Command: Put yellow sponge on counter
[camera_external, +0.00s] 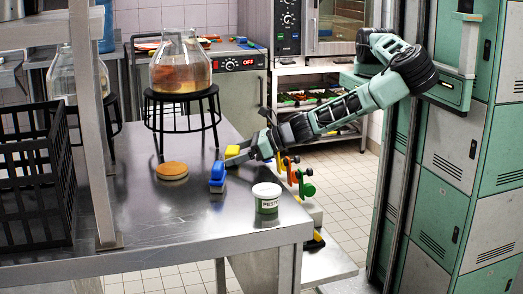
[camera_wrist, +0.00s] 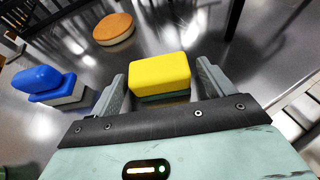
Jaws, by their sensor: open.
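The yellow sponge (camera_wrist: 159,70) is a block with a dark green underside. In the wrist view it sits between the two fingers of my open gripper (camera_wrist: 160,92), with a small gap visible on at least the right side. In the external view the yellow sponge (camera_external: 232,151) shows at the tip of my gripper (camera_external: 238,158), near the right edge of the steel counter (camera_external: 150,222). I cannot tell whether the sponge rests fully on the counter, since my gripper hides its lower part.
A black stand (camera_external: 182,98) holds a glass jar (camera_external: 180,62). A black crate (camera_external: 36,180) is at left.

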